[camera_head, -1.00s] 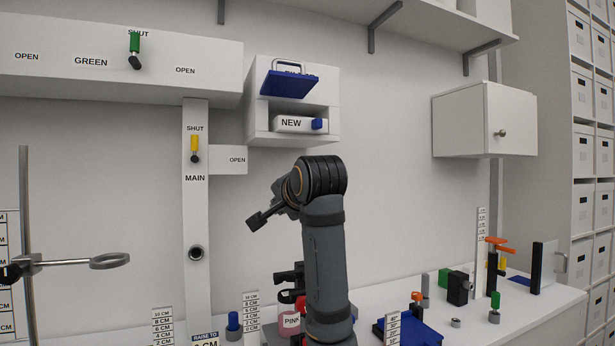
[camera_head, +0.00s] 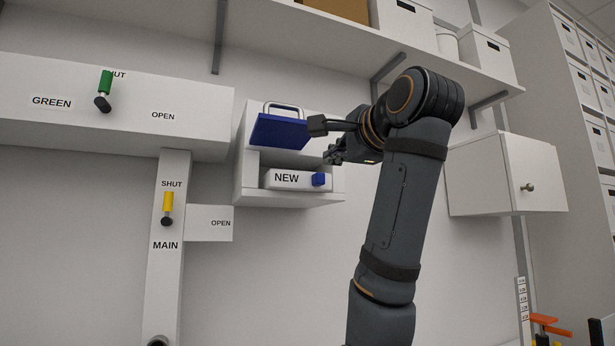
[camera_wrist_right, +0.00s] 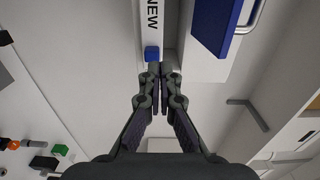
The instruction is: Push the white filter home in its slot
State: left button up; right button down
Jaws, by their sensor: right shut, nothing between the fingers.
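The white filter (camera_head: 287,179), marked NEW, lies in the open slot of a white wall housing (camera_head: 247,184). Its blue end tab (camera_head: 318,180) sticks out at the right front. A blue flap with a metal handle (camera_head: 280,132) sits above the slot. My right gripper (camera_head: 332,156) is shut and empty, just right of and above the tab in the head view. In the right wrist view, the shut fingertips (camera_wrist_right: 162,70) are close beside the blue tab (camera_wrist_right: 152,53); I cannot tell whether they touch. How deep the filter sits is hard to see. My left gripper is out of view.
A white cabinet (camera_head: 507,174) hangs to the right of my right arm, and a shelf with boxes (camera_head: 400,28) runs above. Left of the housing are the MAIN panel with a yellow-handled valve (camera_head: 168,205) and a green-handled valve (camera_head: 105,85).

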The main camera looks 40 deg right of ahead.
jog(key=p, duration=0.3)
send_near(303, 172)
jog(key=p+x, duration=0.2)
jog(key=x, duration=0.5)
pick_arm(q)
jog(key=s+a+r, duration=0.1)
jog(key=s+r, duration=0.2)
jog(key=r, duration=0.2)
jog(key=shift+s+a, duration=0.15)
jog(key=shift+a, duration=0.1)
pick_arm(e)
jog(key=shift+s+a, duration=0.1)
jog(key=shift+a, duration=0.05)
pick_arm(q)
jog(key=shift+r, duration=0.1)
